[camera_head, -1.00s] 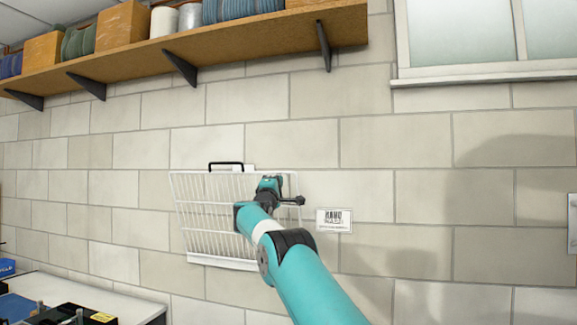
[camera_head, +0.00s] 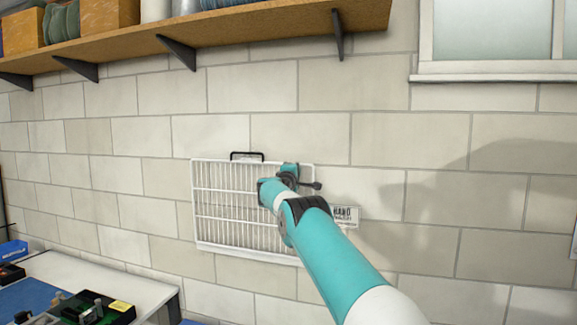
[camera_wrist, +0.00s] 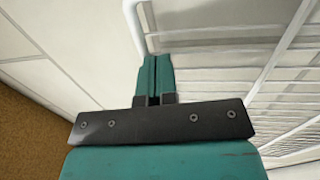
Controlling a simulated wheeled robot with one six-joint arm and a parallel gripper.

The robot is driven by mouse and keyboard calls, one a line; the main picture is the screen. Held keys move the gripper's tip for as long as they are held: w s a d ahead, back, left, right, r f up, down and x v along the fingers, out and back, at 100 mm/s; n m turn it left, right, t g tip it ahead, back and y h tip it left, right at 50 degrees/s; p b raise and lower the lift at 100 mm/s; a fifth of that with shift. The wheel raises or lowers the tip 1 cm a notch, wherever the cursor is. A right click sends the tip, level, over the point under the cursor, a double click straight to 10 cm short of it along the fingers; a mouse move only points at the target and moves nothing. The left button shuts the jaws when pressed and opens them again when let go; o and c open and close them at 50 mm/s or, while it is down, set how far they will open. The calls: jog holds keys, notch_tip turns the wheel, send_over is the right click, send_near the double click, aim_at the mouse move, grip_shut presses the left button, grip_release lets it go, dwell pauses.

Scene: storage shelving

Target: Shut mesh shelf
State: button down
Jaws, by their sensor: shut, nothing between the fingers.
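The white wire mesh shelf (camera_head: 225,205) stands upright against the brick wall, looking nearly flat to it. A black handle-like bracket (camera_head: 247,156) shows at its top edge. My gripper (camera_head: 289,172) is at the shelf's upper right part, and my arm hides the shelf's lower right. In the wrist view my gripper (camera_wrist: 155,80) has its two teal fingers together with nothing between them. The white mesh bars (camera_wrist: 225,75) lie just beyond and to the right of the fingertips. I cannot tell whether the fingertips touch the mesh.
A wooden wall shelf (camera_head: 220,28) with boxes and spools runs above on black brackets (camera_head: 178,52). A white worktop (camera_head: 135,282) with tools is at lower left. A window (camera_head: 490,35) is at upper right.

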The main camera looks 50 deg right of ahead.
jog(key=shift+d+r+p, duration=0.35)
jog(key=shift+p, duration=0.15)
